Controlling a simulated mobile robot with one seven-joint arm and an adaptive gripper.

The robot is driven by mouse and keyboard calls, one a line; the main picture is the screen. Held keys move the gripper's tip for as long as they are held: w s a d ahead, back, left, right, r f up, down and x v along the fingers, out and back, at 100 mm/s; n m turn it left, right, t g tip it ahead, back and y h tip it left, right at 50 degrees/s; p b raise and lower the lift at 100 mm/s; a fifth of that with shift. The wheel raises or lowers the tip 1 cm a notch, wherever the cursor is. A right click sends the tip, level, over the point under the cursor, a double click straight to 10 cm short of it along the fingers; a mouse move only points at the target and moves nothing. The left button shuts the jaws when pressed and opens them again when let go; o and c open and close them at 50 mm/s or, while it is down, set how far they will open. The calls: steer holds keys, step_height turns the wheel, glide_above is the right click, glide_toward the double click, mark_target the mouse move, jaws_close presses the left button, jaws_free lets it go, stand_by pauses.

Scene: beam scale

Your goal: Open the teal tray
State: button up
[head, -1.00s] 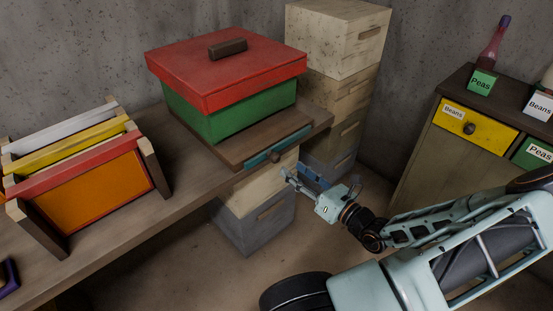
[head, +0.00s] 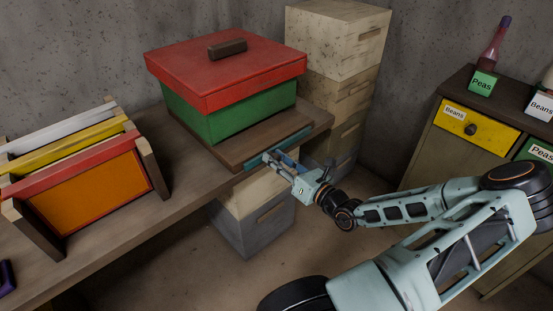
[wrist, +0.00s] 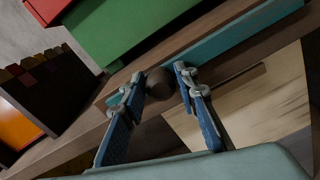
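The teal tray (head: 298,138) shows as a narrow teal front set in the brown wooden base under the green and red box. It looks shut, flush with the base. In the wrist view, the teal front (wrist: 237,36) runs diagonally, with a round dark brown knob (wrist: 159,84) on it. My gripper (head: 273,157) is at the tray front and hides the knob in the head view. In the wrist view, the fingers of my gripper (wrist: 157,80) are spread, one on each side of the knob. I cannot tell whether either finger touches it.
The green box (head: 215,115) with its red lid (head: 225,72) stands on the base. A frame rack (head: 150,165) stands left on the table (head: 180,212). Pale stacked boxes (head: 335,40) stand behind my gripper. A cabinet (head: 450,150) with a yellow drawer is at right.

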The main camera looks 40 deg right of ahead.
jaws_close()
steer(key=shift+s, duration=0.1)
steer(key=s+d+p, duration=0.1)
steer(key=s+p, duration=0.4)
steer(key=s, duration=1.1)
steer(key=shift+d+p, duration=0.15)
steer(key=shift+p, duration=0.2)
steer(key=shift+s, duration=0.1)
steer(key=o, duration=0.5)
jaws_free()
steer(key=s, duration=1.2)
steer(key=shift+d, duration=0.45)
